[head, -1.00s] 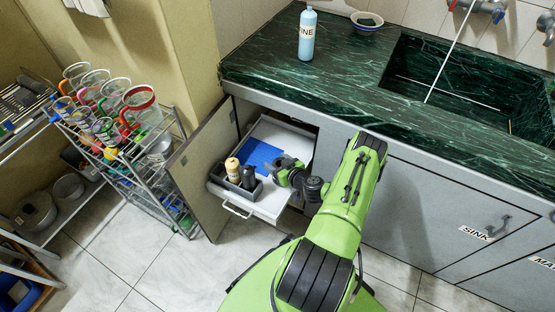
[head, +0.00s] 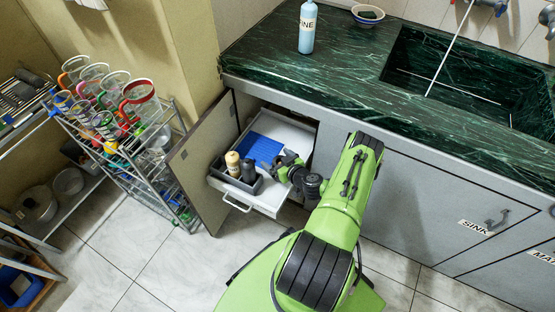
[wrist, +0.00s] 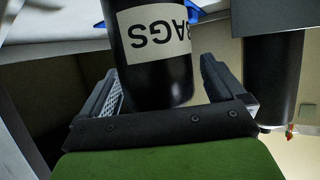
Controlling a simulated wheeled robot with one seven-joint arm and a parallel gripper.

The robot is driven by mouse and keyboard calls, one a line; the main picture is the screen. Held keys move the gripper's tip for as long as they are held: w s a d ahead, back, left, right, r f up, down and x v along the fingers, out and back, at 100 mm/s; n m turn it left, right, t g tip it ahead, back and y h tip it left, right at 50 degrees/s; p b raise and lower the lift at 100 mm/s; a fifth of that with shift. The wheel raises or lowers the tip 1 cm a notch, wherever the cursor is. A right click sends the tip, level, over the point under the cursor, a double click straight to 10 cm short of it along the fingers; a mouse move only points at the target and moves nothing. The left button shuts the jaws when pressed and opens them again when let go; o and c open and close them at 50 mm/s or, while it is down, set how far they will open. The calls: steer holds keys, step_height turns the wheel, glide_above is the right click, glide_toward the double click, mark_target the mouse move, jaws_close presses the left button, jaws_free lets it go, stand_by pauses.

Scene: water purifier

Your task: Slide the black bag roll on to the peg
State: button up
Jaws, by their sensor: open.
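The black bag roll (head: 248,172) stands upright in a small grey holder at the front of the open drawer, beside a cream roll (head: 232,163). In the wrist view the black roll (wrist: 158,30) shows large, with a white label reading BAGS upside down. My gripper (head: 283,167) is just right of the black roll in the head view. In the wrist view my gripper (wrist: 160,68) has its fingers apart, one on each side of the roll in the picture. Whether they touch it is unclear. I cannot make out the peg for certain.
The white drawer (head: 237,207) is pulled out, with a blue mat (head: 260,149) inside. The open cabinet door (head: 203,165) stands to its left, close to a wire rack (head: 165,190) of jars. A dark cylinder (wrist: 273,85) of unclear identity shows right in the wrist view.

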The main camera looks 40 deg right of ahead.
steer(key=shift+s, duration=0.1)
steer(key=p+v, duration=0.6)
steer(key=v, duration=0.9)
steer(key=shift+s+p, duration=0.25)
steer(key=shift+p, duration=0.05)
steer(key=shift+r, duration=0.15)
steer(key=shift+r, duration=0.1)
